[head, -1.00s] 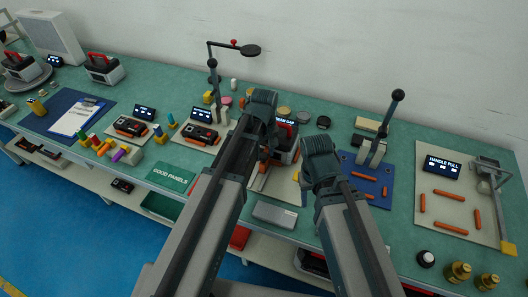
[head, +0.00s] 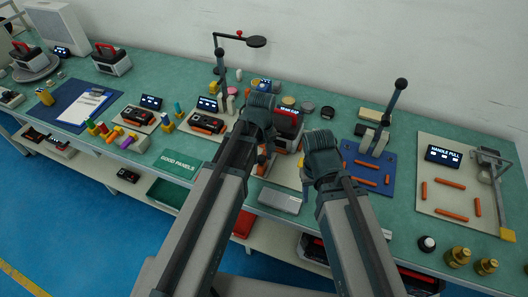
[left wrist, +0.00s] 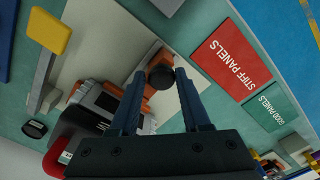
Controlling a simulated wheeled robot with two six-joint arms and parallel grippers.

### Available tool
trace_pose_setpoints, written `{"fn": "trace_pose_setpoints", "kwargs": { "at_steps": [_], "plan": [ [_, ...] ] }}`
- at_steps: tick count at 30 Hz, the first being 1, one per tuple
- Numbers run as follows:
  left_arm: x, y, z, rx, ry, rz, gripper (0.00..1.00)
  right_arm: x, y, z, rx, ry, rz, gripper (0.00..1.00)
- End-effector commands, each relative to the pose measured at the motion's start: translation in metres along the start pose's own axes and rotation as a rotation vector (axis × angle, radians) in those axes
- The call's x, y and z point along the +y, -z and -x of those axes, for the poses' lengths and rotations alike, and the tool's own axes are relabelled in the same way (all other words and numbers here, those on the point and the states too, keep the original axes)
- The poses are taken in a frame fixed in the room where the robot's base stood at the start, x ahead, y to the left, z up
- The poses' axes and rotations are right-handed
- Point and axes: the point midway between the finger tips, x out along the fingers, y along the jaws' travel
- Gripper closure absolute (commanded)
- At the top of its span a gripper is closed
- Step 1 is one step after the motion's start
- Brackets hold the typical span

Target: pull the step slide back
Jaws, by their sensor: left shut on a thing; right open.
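The step slide's black round knob (left wrist: 161,77) is between the fingertips of my left gripper (left wrist: 160,84) in the left wrist view. The gripper is shut on it. An orange part (left wrist: 148,108) lies beside the knob, next to a grey and black unit (left wrist: 100,100) on a pale plate (left wrist: 105,45). In the head view my left gripper (head: 258,125) is just left of the red-handled unit (head: 287,132) under the beam gap display (head: 290,109); its fingertips and the knob are largely hidden there. My right gripper (head: 321,150) is open, above the table right of that unit, apart from it.
A blue mat (head: 375,182) with orange bars and an upright lever (head: 388,115) is on the right. The handle pull board (head: 430,205) is further right. A grey box (head: 280,200) lies by the front edge. A red stiff panels mat (left wrist: 232,57) is near the left gripper.

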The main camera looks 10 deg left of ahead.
Motion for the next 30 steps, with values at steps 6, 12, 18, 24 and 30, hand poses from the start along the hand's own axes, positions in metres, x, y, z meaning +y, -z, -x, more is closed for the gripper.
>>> {"fn": "trace_pose_setpoints", "kwargs": {
  "at_steps": [6,12,18,24,30],
  "plan": [
    [-0.006,0.0,0.0,0.0,0.014,0.008,0.48,0.0,0.0,0.0,0.0,0.0,0.0,0.5],
    [-0.004,0.0,0.0,0.0,0.011,0.004,0.29,0.0,0.0,0.0,0.0,0.0,0.0,0.5],
    [-0.003,0.0,0.0,-0.001,0.009,0.002,0.29,0.0,0.0,0.0,0.0,0.0,0.0,0.5],
    [-0.003,-0.001,0.007,-0.001,0.008,0.001,0.29,0.001,-0.001,0.006,0.0,0.0,0.0,0.5],
    [-0.003,-0.001,0.025,-0.001,0.008,0.001,0.29,0.002,-0.002,0.025,0.0,0.0,0.0,0.5]
  ]
}}
